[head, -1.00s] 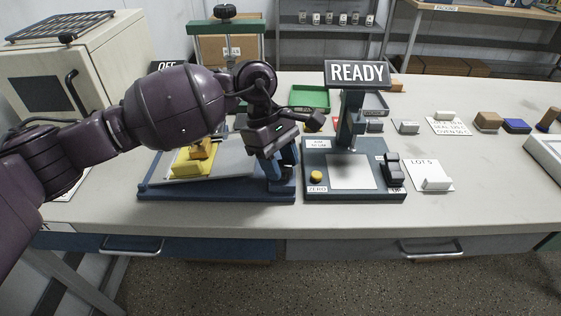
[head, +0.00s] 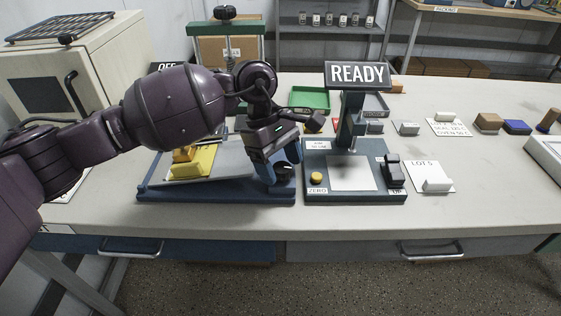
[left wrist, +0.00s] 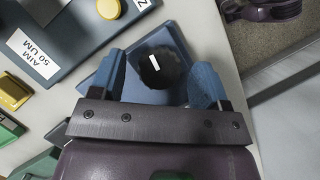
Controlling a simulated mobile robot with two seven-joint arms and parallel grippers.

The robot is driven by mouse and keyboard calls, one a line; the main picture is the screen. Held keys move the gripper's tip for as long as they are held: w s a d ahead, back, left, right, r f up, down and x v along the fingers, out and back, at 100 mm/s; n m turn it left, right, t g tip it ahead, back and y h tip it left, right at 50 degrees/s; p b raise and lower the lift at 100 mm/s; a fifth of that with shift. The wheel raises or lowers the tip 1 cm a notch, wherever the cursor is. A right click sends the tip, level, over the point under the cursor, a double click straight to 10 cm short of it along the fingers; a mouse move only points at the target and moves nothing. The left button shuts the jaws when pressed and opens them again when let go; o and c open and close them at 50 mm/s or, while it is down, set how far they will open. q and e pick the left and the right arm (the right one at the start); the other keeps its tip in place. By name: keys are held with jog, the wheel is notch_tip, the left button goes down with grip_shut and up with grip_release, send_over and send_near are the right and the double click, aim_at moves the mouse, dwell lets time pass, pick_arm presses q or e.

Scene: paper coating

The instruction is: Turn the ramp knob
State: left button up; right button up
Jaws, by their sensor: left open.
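The black ramp knob (head: 285,170) sits at the right front of the blue coater base (head: 220,196). In the left wrist view the knob (left wrist: 160,70) is round and dark with a white mark, between two blue fingers. My left gripper (head: 279,162) points down over the knob, its fingers on either side of it with gaps showing. It is open in the left wrist view (left wrist: 157,78). My right gripper is not in view.
A yellow block (head: 192,162) rests on the coater's pale plate. Just right of the coater stands a dark gauge (head: 354,196) with a READY sign (head: 357,74) and a yellow ZERO button (head: 316,178). The bench front (head: 200,222) is clear.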

pick_arm(q)
jog(key=v, duration=1)
jog(key=shift+r+p, duration=0.35)
dwell(2.1)
